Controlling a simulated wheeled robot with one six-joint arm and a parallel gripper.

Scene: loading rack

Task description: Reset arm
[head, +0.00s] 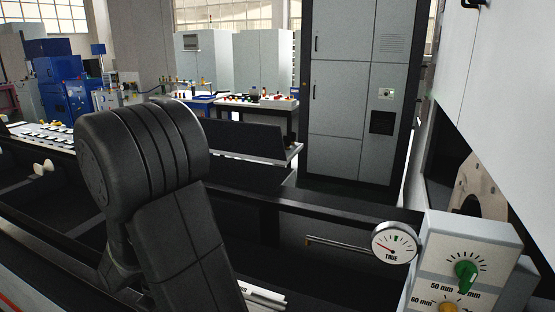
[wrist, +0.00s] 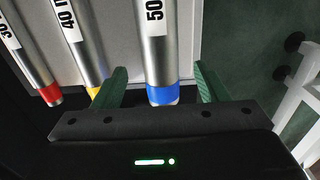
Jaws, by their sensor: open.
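My gripper (wrist: 158,88) shows in the wrist view with its two green fingers spread apart. It is open. A silver cylinder with a blue end band and a "50" label (wrist: 156,50) lies between the fingers in the picture, with gaps visible on both sides. Whether it is level with the fingertips or beyond them I cannot tell. In the head view my dark arm fills the left middle, and my gripper is hidden.
A yellow-banded cylinder marked "40" (wrist: 80,40) and a red-banded one (wrist: 30,55) stand left of the blue-banded one. A dial gauge (head: 394,243) and a knob panel (head: 465,265) are at right. A grey cabinet (head: 340,95) stands behind.

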